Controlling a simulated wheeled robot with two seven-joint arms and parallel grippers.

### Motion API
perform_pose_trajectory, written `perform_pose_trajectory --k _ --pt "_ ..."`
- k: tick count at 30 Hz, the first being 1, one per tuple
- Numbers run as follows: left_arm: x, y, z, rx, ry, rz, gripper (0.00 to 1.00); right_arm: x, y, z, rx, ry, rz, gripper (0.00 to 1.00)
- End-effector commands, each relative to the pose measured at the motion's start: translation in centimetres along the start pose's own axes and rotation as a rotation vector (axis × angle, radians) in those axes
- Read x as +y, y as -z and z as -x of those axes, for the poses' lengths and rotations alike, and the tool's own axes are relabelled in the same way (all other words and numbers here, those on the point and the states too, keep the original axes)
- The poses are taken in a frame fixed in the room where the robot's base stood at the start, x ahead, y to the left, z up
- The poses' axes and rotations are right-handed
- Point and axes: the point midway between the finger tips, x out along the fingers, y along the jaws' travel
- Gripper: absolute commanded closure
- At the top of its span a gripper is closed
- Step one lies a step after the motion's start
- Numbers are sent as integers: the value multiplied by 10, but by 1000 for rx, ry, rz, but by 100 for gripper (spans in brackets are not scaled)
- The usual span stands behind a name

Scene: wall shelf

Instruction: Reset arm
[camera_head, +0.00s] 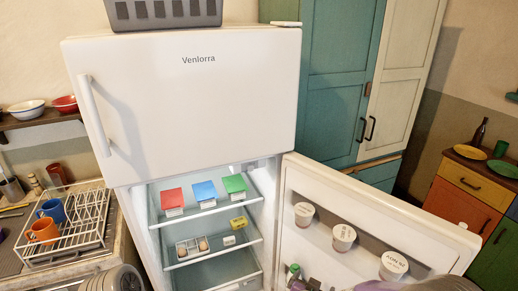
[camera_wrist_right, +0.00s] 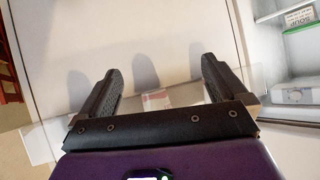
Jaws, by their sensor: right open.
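My right gripper (camera_wrist_right: 160,72) shows in the right wrist view, with its two dark fingers spread apart and nothing held between them. A pale surface lies in front of the fingers, and a small red and white patch between them is too blurred to name.
Red (camera_head: 172,200), blue (camera_head: 205,192) and green (camera_head: 235,187) boxes stand on the upper fridge shelf. An egg tray (camera_head: 192,248) is lower. Several tubs line the open door. A dish rack (camera_head: 65,225) with mugs is at left, and a teal cabinet (camera_head: 330,85) behind.

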Motion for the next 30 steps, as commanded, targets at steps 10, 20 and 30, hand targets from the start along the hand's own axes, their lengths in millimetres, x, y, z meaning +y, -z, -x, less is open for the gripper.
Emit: perform_pose_trajectory --k 10,20,30 --pt "0 0 0 1 0 0 100 32 -224 -34 -665 279 95 1" --pt "0 0 0 1 0 0 100 68 -321 20 -1067 365 112 1" --pt "0 0 0 1 0 0 100 69 -323 22 -1077 370 116 1"
